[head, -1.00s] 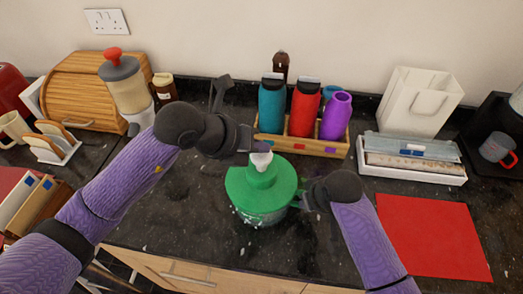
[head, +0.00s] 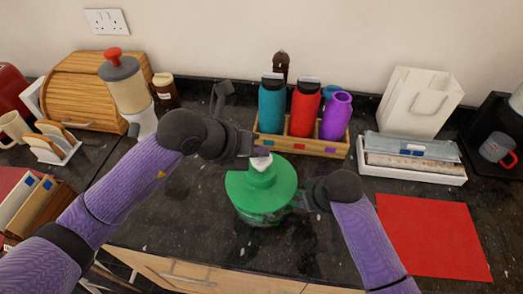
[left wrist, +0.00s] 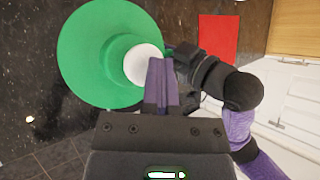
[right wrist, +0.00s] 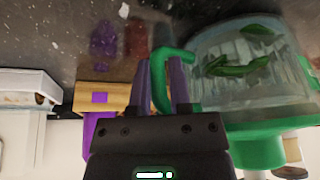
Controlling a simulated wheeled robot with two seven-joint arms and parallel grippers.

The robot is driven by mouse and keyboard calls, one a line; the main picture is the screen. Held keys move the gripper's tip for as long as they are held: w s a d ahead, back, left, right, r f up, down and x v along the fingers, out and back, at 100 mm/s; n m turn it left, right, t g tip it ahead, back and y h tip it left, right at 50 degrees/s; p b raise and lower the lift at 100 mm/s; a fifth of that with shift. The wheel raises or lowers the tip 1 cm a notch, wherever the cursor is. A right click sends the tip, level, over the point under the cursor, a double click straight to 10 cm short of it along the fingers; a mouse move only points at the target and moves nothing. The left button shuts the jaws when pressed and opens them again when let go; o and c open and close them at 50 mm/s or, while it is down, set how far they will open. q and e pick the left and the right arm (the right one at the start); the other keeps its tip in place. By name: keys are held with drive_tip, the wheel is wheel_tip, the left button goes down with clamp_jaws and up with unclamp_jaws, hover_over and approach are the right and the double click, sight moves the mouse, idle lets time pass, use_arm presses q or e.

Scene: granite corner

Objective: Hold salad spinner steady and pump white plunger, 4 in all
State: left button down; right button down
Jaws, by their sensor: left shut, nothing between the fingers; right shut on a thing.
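The salad spinner has a green lid (head: 283,190) and a clear bowl with green leaves inside, clearest in the right wrist view (right wrist: 245,65). Its white plunger (head: 262,162) sits low in the raised green collar at the lid's centre. My left gripper (head: 257,150) is shut and empty, its fingertips at the plunger's top; in the left wrist view they overlap the edge of the white plunger (left wrist: 143,65). My right gripper (head: 304,200) is shut on the green side handle (right wrist: 160,85) at the spinner's right. The spinner stands upright on the dark counter.
A wooden rack (head: 340,148) with teal, red and purple bottles stands close behind the spinner. A red mat (head: 430,235) lies at the right, below a white tray (head: 420,172). The counter's front edge is just in front of the spinner.

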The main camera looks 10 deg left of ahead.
use_arm(q)
drive_tip(key=shift+f, duration=0.8)
idle(0.4)
drive_tip(key=shift+r, duration=2)
drive_tip(key=shift+r, duration=2.5)
